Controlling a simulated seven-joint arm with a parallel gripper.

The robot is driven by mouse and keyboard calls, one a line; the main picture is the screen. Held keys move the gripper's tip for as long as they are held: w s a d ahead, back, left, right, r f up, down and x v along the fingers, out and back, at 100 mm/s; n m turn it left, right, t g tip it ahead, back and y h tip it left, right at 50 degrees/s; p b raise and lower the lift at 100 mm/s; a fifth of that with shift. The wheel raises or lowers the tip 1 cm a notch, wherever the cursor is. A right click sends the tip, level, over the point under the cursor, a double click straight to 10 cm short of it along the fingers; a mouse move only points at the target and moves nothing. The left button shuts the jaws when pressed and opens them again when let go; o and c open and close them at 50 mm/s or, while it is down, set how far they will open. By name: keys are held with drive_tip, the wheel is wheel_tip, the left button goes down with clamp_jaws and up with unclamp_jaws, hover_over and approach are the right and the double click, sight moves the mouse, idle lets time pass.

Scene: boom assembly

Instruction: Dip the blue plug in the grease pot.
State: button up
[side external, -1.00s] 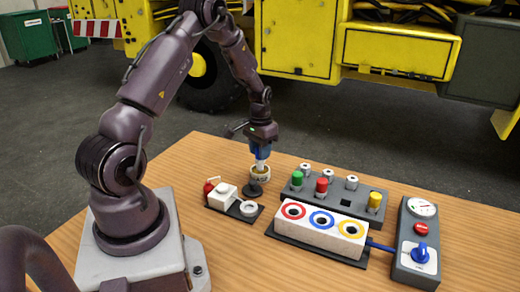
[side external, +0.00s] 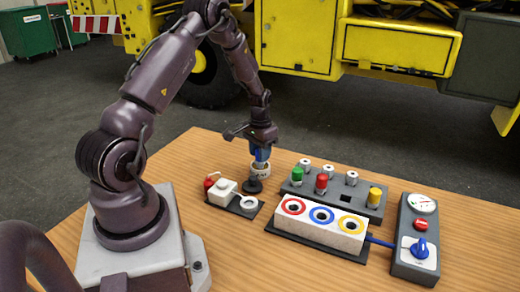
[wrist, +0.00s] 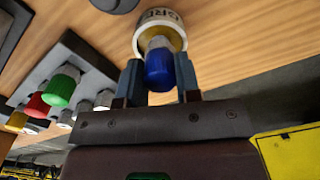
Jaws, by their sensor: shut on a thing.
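My gripper (wrist: 158,78) is shut on the blue plug (wrist: 159,70), with one finger on each side of it. The plug's silver end points into the mouth of the white grease pot (wrist: 158,18), whose lettering is partly visible. In the side view my gripper (side external: 261,155) is directly above the grease pot (side external: 260,171), with the plug upright between the fingers. The silver end appears to be inside the rim; how deep it sits and whether it touches grease are hidden.
A black round part (side external: 253,187) stands close in front of the pot. A grey rack (side external: 345,190) with green, red and yellow plugs, a white socket block (side external: 346,238) and a gauge box (side external: 411,262) lie to the right.

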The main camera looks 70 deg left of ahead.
drive_tip(key=shift+r, duration=0.1)
idle(0.3)
drive_tip(key=shift+r, duration=2.95)
